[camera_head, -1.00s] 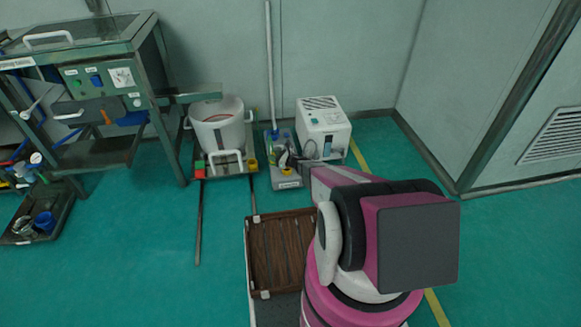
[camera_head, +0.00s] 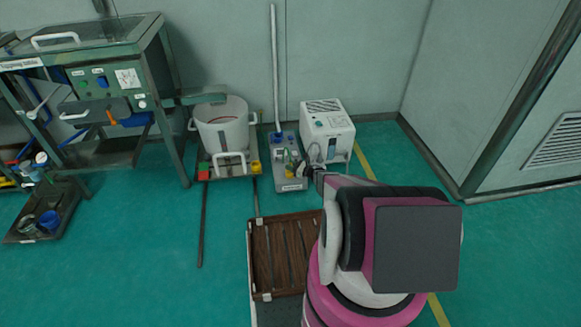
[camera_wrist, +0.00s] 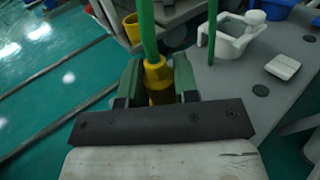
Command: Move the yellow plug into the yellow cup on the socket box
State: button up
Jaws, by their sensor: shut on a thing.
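The yellow plug (camera_wrist: 157,75) is between the green fingers of my gripper (camera_wrist: 160,88), which is shut on it. A green cable or rod rises from the plug. In the head view, my gripper (camera_head: 300,168) is small and low over the right side of the grey socket box (camera_head: 289,184). The socket box also shows in the wrist view (camera_wrist: 240,88), with a white cup (camera_wrist: 236,40) and part of a blue cup (camera_wrist: 270,8). A yellow cup-like part (camera_wrist: 131,28) is up and left of the plug; I cannot tell whether it belongs to the box.
A white pot (camera_head: 222,125) stands on a low cart left of the box. A white machine (camera_head: 327,130) stands close on the right. A pole (camera_head: 275,70) rises behind the box. A brown slatted platform (camera_head: 280,255) lies in front. Green floor is free at left.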

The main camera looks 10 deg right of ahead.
jog(key=shift+f, duration=0.25)
jog(key=o, duration=0.9)
